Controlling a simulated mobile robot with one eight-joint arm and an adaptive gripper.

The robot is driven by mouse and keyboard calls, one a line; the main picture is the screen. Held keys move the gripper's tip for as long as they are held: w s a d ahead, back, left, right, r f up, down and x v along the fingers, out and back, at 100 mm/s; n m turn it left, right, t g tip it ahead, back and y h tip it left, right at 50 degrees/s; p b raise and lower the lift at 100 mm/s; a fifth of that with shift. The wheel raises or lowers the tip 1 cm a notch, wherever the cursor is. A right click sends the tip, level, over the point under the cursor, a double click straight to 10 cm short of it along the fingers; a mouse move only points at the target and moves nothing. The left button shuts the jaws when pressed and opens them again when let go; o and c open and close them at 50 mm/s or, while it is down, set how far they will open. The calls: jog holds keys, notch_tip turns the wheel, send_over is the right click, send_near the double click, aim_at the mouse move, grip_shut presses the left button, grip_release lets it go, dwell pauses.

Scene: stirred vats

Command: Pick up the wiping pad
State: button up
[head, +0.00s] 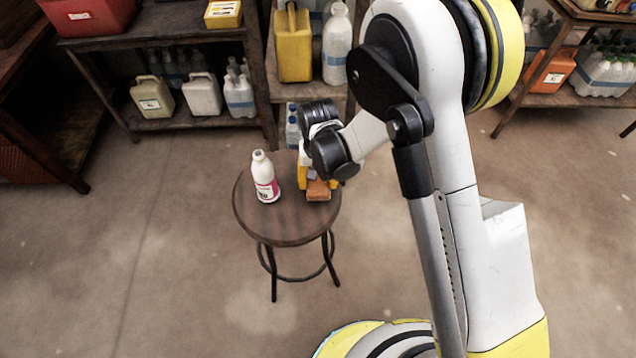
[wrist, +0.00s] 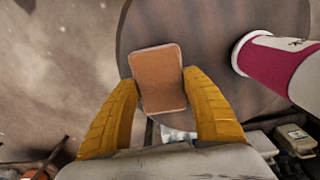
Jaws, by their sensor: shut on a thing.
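The wiping pad (wrist: 158,78) is a flat orange-brown block with rounded corners. In the wrist view it sits between the two yellow fingertips of my gripper (wrist: 158,92), which touch its left and right sides. My gripper is shut on it. In the head view the pad (head: 318,190) shows orange just below my gripper (head: 312,180), over the right part of the round stool. I cannot tell whether the pad still touches the stool top.
A white bottle with a pink label (head: 265,178) stands on the dark round stool (head: 285,228), left of my gripper. It also shows in the wrist view (wrist: 275,65). Shelves with jugs (head: 203,97) stand behind. The floor in front is clear.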

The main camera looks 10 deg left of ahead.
aim_at(321, 184)
jog(key=r, duration=0.1)
jog(key=d+r+p, duration=0.1)
jog(key=r, duration=0.1)
jog(key=shift+s+r+p, duration=0.2)
jog(key=shift+p, duration=0.1)
jog(key=s+d+r+p, duration=0.3)
jog(key=s+d+r, duration=0.2)
jog(key=d, duration=0.4)
jog(key=shift+d+r, duration=0.25)
jog(key=shift+r, duration=0.2)
jog(key=o, duration=0.5)
jog(key=c, duration=0.4)
jog(key=shift+c, duration=0.2)
